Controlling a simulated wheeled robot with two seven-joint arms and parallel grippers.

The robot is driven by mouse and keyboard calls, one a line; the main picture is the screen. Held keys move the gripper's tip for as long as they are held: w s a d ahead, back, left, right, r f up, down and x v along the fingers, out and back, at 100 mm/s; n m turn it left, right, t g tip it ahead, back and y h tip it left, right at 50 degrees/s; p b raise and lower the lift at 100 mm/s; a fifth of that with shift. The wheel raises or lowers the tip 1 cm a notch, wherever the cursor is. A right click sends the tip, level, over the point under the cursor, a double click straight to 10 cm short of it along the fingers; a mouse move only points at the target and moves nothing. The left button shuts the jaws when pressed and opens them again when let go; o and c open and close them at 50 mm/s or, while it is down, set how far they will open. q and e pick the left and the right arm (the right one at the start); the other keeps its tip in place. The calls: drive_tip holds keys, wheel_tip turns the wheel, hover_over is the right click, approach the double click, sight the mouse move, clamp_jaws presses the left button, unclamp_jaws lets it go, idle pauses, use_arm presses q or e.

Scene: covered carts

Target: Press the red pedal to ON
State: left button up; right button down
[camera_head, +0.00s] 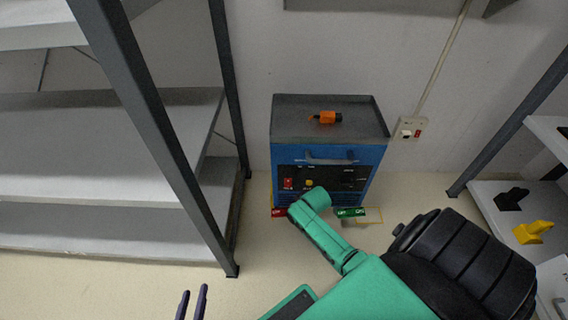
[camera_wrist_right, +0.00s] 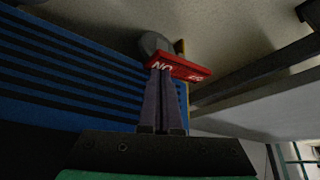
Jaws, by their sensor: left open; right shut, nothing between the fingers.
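The red pedal (camera_head: 278,212) is at the foot of the blue cart (camera_head: 283,155), left of the green pedal (camera_head: 351,212). My right arm hides part of it in the head view. In the right wrist view the red pedal (camera_wrist_right: 185,68) shows white lettering and lies just beyond my right gripper (camera_wrist_right: 164,72). The right fingers are shut and empty, with their tips at the pedal's edge; I cannot tell whether they touch. My left gripper (camera_head: 192,302) is open and empty at the bottom of the head view, away from the cart.
A grey shelf rack (camera_head: 110,140) stands left of the cart, and another shelf (camera_head: 500,205) with black and yellow items is at the right. An orange tool (camera_head: 325,117) lies on the cart top. A wall socket (camera_head: 410,130) is behind.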

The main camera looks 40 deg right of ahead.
use_arm(q)
drive_tip(key=shift+f, duration=0.4)
use_arm(e)
drive_tip(key=shift+f, duration=0.4)
wheel_tip(320, 180, up, 5)
drive_tip(key=p, duration=0.5)
drive_tip(key=shift+r+p, duration=0.15)
drive_tip(key=shift+p, duration=0.2)
drive_tip(key=shift+r+p, duration=0.45)
drive_tip(key=shift+p, duration=0.05)
drive_tip(key=shift+r+p, duration=0.5)
drive_tip(key=shift+p, duration=0.05)
use_arm(q)
drive_tip(key=a+r+m+g+y, duration=0.1)
drive_tip(key=a+r+g, duration=0.2)
drive_tip(key=r, duration=0.5)
drive_tip(key=shift+a+g+y, duration=0.25)
drive_tip(key=shift+g+y, duration=0.15)
use_arm(e)
drive_tip(key=shift+a, duration=0.1)
